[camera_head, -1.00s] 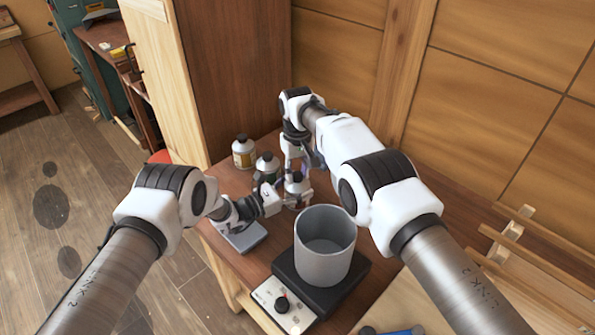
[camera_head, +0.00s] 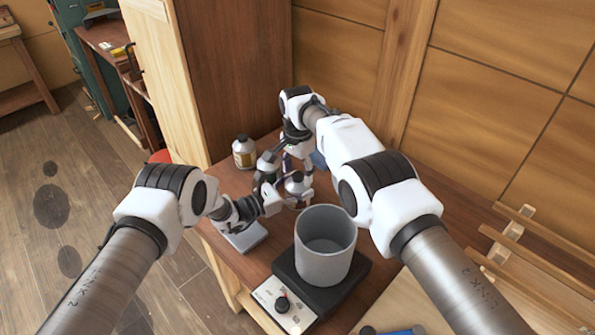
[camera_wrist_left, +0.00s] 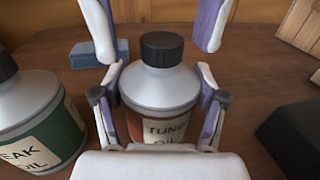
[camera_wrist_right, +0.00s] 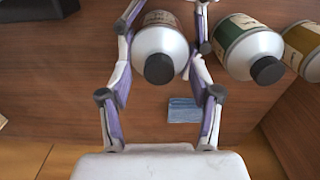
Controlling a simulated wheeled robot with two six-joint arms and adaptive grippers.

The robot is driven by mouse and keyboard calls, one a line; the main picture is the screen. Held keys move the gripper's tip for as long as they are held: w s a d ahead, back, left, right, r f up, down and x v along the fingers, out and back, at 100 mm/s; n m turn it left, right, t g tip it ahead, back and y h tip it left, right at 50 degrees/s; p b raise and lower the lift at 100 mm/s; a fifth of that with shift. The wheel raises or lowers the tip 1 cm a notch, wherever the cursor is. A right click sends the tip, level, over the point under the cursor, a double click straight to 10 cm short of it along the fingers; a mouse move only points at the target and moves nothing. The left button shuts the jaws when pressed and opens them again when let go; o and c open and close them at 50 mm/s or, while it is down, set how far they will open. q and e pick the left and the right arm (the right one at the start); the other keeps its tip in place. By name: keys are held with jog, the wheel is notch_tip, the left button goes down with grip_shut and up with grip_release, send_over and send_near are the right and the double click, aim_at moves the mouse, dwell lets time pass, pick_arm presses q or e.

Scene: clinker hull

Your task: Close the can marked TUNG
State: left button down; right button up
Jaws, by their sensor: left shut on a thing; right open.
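The TUNG can (camera_wrist_left: 160,90) stands upright, grey-shouldered with a red-brown and cream label and a black cap (camera_wrist_left: 162,48) on its neck. I cannot tell whether the cap is tight. The can also shows in the head view (camera_head: 296,184) and from above in the right wrist view (camera_wrist_right: 160,42). My left gripper (camera_wrist_left: 160,105) is shut on the can's body from the near side. My right gripper (camera_wrist_right: 160,62) is open above it, its fingers apart on either side of the cap. They seem not to touch the cap.
A green-labelled TEAK OIL can (camera_wrist_left: 38,115) stands close beside. Another capped can (camera_head: 243,152) with a yellow-brown label is beyond it. A blue block (camera_wrist_left: 98,53) lies behind the TUNG can. A grey pot (camera_head: 325,250) on a black hotplate (camera_head: 290,262) occupies the near bench.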

notch_tip(320, 180, up, 7)
jog(key=shift+r, duration=0.2)
pick_arm(q)
grip_release()
jog(key=v, duration=1.2)
jog(key=shift+a, duration=0.1)
pick_arm(e)
jog(key=shift+a+f, duration=0.1)
